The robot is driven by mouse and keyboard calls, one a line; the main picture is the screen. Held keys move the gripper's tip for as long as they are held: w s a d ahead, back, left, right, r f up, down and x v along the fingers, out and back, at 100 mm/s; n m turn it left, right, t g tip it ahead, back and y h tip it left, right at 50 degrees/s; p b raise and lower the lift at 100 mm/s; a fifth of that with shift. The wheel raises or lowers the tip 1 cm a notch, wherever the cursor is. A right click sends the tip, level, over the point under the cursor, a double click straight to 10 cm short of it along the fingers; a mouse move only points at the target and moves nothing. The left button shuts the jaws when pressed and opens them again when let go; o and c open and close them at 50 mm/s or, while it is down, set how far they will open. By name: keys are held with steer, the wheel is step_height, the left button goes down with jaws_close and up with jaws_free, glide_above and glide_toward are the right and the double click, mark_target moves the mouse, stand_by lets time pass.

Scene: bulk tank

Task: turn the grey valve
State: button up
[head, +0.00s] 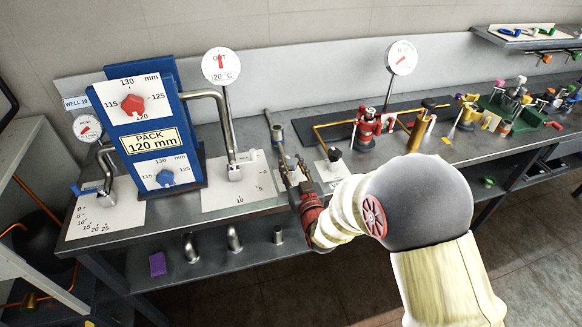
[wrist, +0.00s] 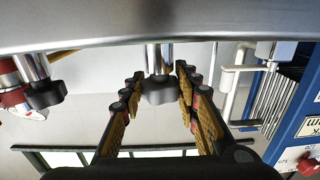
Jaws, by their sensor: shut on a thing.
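The grey valve is a lobed grey knob (wrist: 160,90) on a short shiny stem, in the middle of the wrist view. My gripper (wrist: 158,86) has one finger on each side of the knob and is shut on it. In the head view my gripper (head: 291,170) is over the bench, between a white scale plate on the left and a black knob on the right. There its fingers cover the grey valve, so its angle cannot be told.
A black knob (head: 335,155) on a white plate stands close to the right of my gripper. A bent steel pipe (head: 228,120) and the blue pack panel (head: 145,130) stand to the left. A red valve assembly (head: 367,128) stands behind on the right.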

steer(key=n+g+y, duration=0.1)
steer(key=y, duration=0.1)
steer(key=n+g+y+b, duration=0.1)
steer(key=n+y, duration=0.1)
steer(key=shift+d+y, duration=0.15)
steer(key=shift+y, duration=0.15)
steer(key=shift+n+g+y+p, duration=0.6)
steer(key=shift+n+g+y, duration=1.3)
steer(key=shift+y, duration=0.2)
steer(key=shift+g, duration=0.3)
steer(key=o, duration=1.2)
steer(key=shift+c, duration=0.2)
steer(key=v, duration=1.1)
steer(key=shift+s+d+f, duration=0.15)
steer(key=shift+s+d, duration=0.1)
steer(key=shift+d, duration=0.05)
steer(key=shift+a, duration=0.1)
